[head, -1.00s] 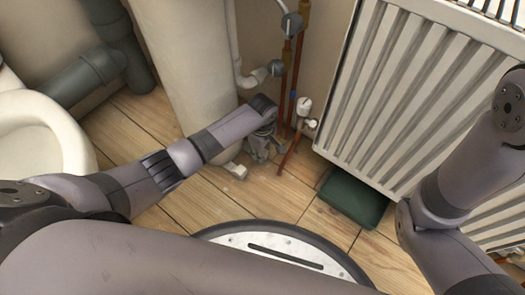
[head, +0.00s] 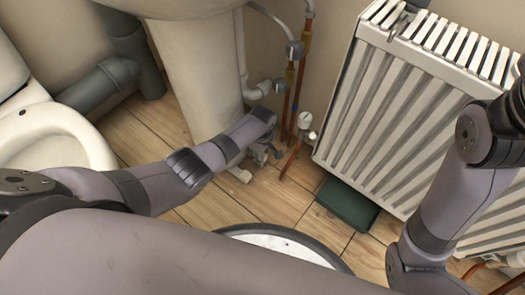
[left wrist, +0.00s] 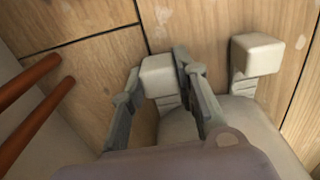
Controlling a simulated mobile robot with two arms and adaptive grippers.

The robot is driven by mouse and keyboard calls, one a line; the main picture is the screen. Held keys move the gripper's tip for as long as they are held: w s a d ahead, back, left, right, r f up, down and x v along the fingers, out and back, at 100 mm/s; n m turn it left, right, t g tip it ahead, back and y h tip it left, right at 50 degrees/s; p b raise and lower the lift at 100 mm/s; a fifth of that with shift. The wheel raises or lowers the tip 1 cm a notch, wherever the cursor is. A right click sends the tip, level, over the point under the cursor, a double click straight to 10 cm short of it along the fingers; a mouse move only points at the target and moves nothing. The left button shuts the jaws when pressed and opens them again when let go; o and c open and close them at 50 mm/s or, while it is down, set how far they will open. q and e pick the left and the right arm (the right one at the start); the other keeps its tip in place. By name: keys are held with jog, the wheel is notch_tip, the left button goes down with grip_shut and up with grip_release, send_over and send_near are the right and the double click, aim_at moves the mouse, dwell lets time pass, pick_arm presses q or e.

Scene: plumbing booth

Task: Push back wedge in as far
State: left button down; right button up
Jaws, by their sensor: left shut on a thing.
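Two cream wedges stand at the foot of the pale pedestal (head: 195,75). My left gripper (head: 264,152) is low behind the pedestal's foot in the head view. In the left wrist view its two fingers (left wrist: 166,92) sit on either side of the back wedge (left wrist: 158,74), shut on it. The stepped lower part of this wedge runs towards the pedestal base (left wrist: 180,128); how far it goes under is hidden. The other wedge (left wrist: 257,53) stands free to the right and shows in the head view in front of the gripper (head: 240,174). My right gripper is out of view.
Copper pipes (head: 294,95) with valves rise close to my left gripper and show at the left of the wrist view (left wrist: 32,100). A white radiator (head: 400,110) and a dark green box (head: 346,203) stand to the right. A toilet (head: 48,135) is at the left.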

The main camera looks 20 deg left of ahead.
pick_arm(q)
jog(key=shift+w+d+r, duration=0.1)
jog(key=shift+w+d, duration=0.05)
jog(key=shift+d, duration=0.15)
jog(key=c, duration=1.6)
grip_release()
jog(key=o, duration=0.4)
jog(key=shift+a, duration=0.1)
jog(key=shift+c, duration=0.2)
jog(key=shift+s, duration=0.2)
notch_tip(320, 180, up, 12)
